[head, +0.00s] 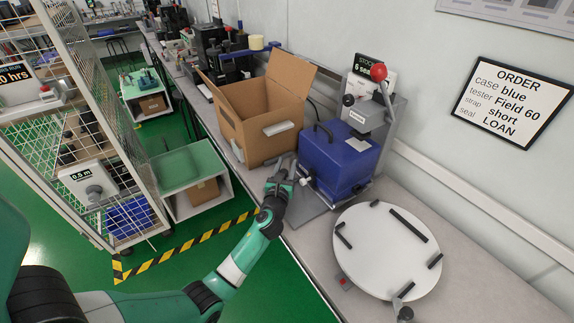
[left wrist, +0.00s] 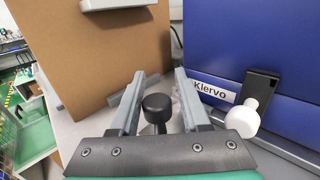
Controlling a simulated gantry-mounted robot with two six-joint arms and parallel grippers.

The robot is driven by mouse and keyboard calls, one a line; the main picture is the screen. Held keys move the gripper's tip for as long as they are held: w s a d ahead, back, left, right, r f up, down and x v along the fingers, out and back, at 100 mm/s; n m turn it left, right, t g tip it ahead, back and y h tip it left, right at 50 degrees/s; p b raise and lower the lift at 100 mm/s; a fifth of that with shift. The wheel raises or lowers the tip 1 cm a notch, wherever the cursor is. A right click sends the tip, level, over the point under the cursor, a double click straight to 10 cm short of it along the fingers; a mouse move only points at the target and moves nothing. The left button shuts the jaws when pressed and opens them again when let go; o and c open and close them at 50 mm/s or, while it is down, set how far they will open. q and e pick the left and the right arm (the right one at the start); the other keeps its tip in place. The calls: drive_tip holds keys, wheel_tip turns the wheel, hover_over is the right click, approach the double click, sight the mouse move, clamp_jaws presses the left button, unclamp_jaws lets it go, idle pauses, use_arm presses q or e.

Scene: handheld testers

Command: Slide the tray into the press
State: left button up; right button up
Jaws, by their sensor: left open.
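The press (head: 372,118) is a grey frame with a red-ball lever, against the wall. A blue case (head: 340,160) with a black handle stands in front of it, on a grey plate (head: 307,213) that looks like the tray. My left gripper (head: 279,181) is at the case's left front, low over the bench. In the left wrist view my left gripper (left wrist: 158,95) is open, with a black knob (left wrist: 157,104) between its fingers and gaps on both sides. The blue case (left wrist: 245,50) is to the right there. What the knob joins is hidden. My right gripper is not in view.
An open cardboard box (head: 258,118) stands close left of the gripper. A white round turntable (head: 378,262) with black bars is at the right front. The bench's front edge runs below the gripper.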

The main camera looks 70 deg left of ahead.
use_arm(q)
drive_tip(key=p+v, duration=0.3)
drive_tip(key=v, duration=0.7)
drive_tip(key=shift+s+d, duration=0.1)
drive_tip(key=shift+d, duration=0.15)
drive_tip(key=shift+s+d, duration=0.3)
drive_tip(key=shift+d, duration=0.05)
